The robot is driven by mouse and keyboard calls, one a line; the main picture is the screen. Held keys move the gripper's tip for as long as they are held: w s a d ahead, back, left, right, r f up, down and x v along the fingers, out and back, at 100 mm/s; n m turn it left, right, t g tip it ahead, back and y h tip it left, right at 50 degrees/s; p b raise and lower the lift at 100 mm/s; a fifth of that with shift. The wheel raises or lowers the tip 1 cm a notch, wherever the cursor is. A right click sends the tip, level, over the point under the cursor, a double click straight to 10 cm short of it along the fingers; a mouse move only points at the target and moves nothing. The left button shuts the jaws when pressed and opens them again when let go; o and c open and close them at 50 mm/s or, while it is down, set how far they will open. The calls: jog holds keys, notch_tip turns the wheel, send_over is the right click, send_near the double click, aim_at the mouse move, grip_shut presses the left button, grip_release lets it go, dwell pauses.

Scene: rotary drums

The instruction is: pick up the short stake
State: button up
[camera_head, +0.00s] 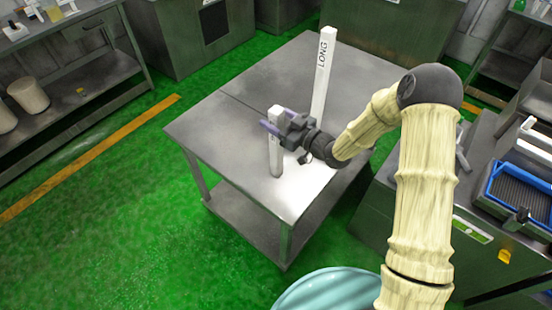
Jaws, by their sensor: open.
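The short stake (275,160) is a white square post standing upright near the front left of the metal table (235,115). My gripper (270,120) is at the upper part of this stake, with its purple-grey fingers around or beside the top. It is open; whether the fingers touch the stake cannot be told. The gripper covers part of the stake's right side. A taller white stake (323,75) marked "LONG" stands upright farther back on the same table, behind and right of my gripper.
A steel machine (375,205) with a blue tray (520,195) stands right of the table. A light-blue round object (330,290) is at the bottom. A shelf bench (75,55) is at the left. Green floor (130,225) is clear at the front left.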

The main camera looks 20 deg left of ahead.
jog(key=shift+c, duration=0.5)
grip_shut()
jog(key=shift+r, duration=0.2)
notch_tip(320, 180, up, 10)
jog(key=shift+f+b, duration=0.15)
jog(key=shift+b, duration=1)
jog(key=shift+w+d, duration=0.1)
